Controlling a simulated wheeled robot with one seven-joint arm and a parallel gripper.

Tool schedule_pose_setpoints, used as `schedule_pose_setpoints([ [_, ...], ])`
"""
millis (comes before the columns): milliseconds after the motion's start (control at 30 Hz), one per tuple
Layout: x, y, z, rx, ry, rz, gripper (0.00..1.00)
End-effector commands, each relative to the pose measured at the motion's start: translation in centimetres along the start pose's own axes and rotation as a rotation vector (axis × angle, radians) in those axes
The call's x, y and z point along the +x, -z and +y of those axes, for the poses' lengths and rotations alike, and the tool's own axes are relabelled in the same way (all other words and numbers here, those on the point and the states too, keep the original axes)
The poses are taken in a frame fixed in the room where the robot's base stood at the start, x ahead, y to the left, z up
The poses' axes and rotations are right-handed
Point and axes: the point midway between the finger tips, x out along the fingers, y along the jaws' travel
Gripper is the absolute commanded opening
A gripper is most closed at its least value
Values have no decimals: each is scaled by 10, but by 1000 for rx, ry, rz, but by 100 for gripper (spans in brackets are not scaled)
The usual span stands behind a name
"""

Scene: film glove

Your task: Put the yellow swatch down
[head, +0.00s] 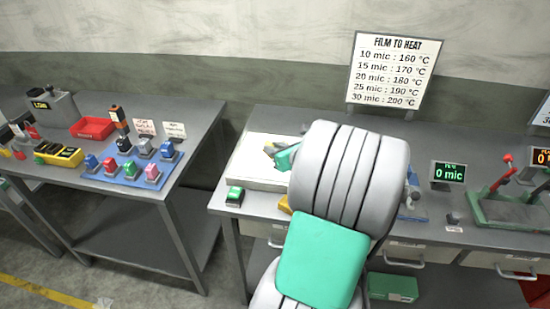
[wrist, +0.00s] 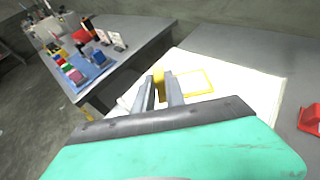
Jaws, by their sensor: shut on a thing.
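My gripper (wrist: 160,92) is shut on the yellow swatch (wrist: 159,77), which shows as a narrow yellow piece between the two grey fingers in the wrist view. The fingers point towards a white board (wrist: 238,88) on the bench, with a yellow square outline (wrist: 212,82) just to the right of the swatch. I cannot tell whether the swatch touches the board. In the head view my arm hides the fingers and the swatch, and part of the white board (head: 244,178) shows to the left of my arm.
A green-topped button box (head: 234,196) stands at the bench's front edge. The left table holds a blue mat (head: 128,172) with several coloured stamps, and a red tray (head: 92,128). A display reading 0 mic (head: 448,172) stands to the right. A red object (wrist: 310,118) lies right of the board.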

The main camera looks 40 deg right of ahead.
Motion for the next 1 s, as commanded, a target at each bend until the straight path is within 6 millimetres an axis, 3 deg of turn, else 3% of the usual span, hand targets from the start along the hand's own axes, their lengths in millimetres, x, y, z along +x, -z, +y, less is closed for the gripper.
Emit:
schedule_pose_setpoints([
  [100, 21, 14, -10, 1, -2, 0, 0],
  [300, 38, 28, -19, 2, -1, 0, 0],
  [433, 46, 48, -19, 2, -1, 1, 0],
  [800, 48, 55, -19, -1, 1, -2, 0],
  [833, 48, 54, -19, -2, 1, -2, 18],
  [1000, 48, 54, -19, -2, 1, -2, 32],
])
